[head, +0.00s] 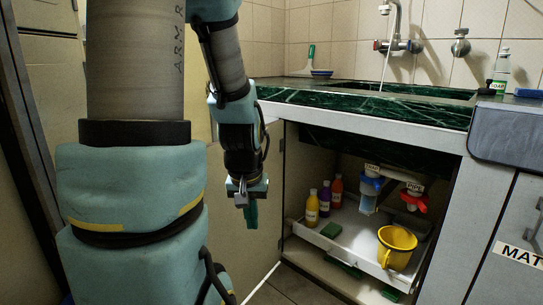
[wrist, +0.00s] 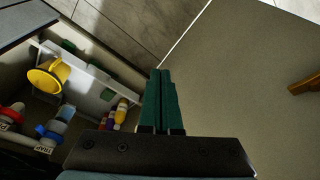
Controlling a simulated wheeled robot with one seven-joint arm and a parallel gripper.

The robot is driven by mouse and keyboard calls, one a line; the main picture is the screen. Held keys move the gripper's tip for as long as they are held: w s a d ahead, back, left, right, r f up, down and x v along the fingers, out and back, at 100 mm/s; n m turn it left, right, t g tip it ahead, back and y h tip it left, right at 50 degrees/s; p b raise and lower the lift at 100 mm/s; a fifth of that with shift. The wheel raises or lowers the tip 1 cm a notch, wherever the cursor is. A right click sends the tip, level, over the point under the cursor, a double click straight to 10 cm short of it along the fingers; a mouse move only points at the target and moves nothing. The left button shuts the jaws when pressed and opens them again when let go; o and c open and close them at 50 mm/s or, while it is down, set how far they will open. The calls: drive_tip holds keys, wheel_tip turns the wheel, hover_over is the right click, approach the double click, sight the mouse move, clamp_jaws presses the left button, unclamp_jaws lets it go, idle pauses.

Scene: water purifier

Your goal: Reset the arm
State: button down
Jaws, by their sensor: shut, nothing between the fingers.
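My arm hangs down at the left of the head view. My gripper (head: 249,212) points downward in front of the open cabinet, at its left side. In the wrist view my gripper (wrist: 165,78) shows its two green fingers pressed together with nothing between them. It touches nothing that I can see.
The open cabinet under the green marble counter (head: 370,107) holds a white tray (head: 345,255) with several bottles and a yellow pot (head: 396,247). Blue (head: 370,185) and red (head: 413,200) purifier fittings hang above. The cabinet door (wrist: 235,90) stands open beside my gripper.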

drive_tip(key=s+a+r+p, duration=0.1)
drive_tip(key=r+p, duration=1.7)
drive_tip(key=s+a+r+g+p, duration=0.1)
drive_tip(key=s+r+p, duration=0.1)
drive_tip(key=r+p, duration=1.6)
drive_tip(key=shift+r, duration=0.65)
drive_tip(key=shift+a, duration=0.1)
